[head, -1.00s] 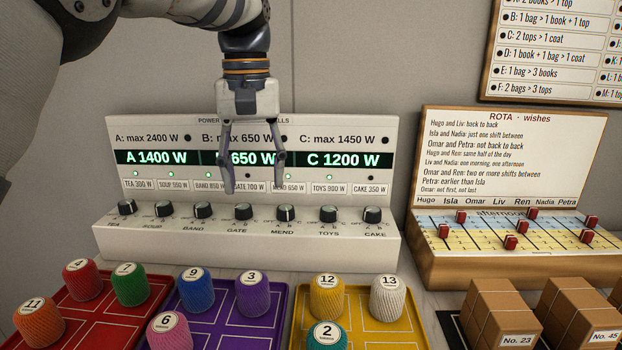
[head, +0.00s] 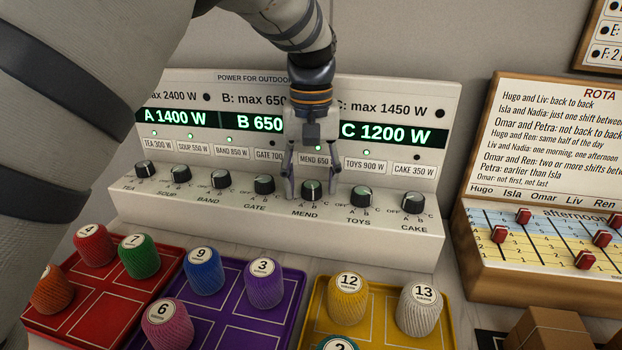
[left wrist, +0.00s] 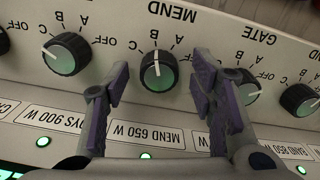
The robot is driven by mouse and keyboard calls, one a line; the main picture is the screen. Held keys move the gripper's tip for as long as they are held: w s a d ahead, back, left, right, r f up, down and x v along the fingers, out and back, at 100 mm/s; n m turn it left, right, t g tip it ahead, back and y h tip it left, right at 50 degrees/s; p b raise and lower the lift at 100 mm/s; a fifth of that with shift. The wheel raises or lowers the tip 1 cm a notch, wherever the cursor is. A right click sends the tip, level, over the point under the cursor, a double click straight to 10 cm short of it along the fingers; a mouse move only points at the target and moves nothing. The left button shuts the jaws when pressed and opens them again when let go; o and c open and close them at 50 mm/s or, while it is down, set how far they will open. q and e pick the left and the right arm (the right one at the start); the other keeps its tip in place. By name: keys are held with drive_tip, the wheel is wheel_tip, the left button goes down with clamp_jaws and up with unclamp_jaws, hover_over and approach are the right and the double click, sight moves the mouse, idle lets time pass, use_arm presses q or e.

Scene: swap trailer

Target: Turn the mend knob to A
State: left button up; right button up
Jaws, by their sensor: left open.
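The mend knob (head: 311,189) is a round dark knob with a green face, on the sloped front of a white power panel (head: 170,205). It also shows in the left wrist view (left wrist: 158,70), where its white pointer is towards B. My left gripper (head: 311,193) is open, with one finger on each side of the mend knob. In the left wrist view its fingers (left wrist: 160,85) stand apart, with visible gaps to the knob. The display (head: 260,124) reads A 1400 W, B 650 and C 1200 W. My right gripper is out of view.
The gate knob (head: 264,185) and toys knob (head: 361,197) flank the mend knob closely. Red (head: 150,290), purple (head: 265,340) and yellow (head: 385,335) trays with yarn spools lie in front. A rota board (head: 470,250) stands at right.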

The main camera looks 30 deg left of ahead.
use_arm(q)
drive_tip(key=shift+f, duration=0.1)
drive_tip(key=shift+w, duration=0.1)
drive_tip(key=shift+c, duration=0.2)
drive_tip(key=c, duration=1.1)
drive_tip(key=shift+c, duration=0.2)
drive_tip(key=shift+m, duration=0.3)
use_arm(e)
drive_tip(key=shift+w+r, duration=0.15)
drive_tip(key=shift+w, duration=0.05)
use_arm(q)
drive_tip(key=m+p, duration=0.1)
drive_tip(key=m, duration=0.1)
drive_tip(key=shift+m, duration=2.6)
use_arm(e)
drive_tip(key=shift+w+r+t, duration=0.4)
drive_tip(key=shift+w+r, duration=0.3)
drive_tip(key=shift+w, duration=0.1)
